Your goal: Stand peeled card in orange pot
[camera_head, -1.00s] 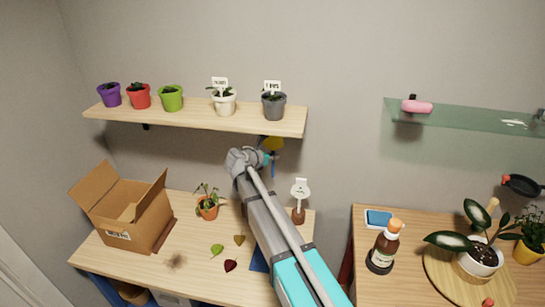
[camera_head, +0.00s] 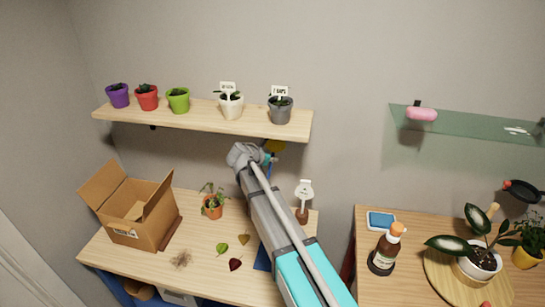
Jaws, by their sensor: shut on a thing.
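The orange pot (camera_head: 212,211) stands upright on the left table with a drooping green plant in it. My gripper (camera_head: 270,156) is below the right end of the wall shelf, up and to the right of the orange pot and apart from it. Whether the card is peeled cannot be told.
The shelf (camera_head: 200,117) above my gripper holds several potted plants, two with white labels. An open cardboard box (camera_head: 130,215) stands left of the orange pot. A brown stand with a white top (camera_head: 304,196) is right of my arm. Loose leaves (camera_head: 236,264) lie in front.

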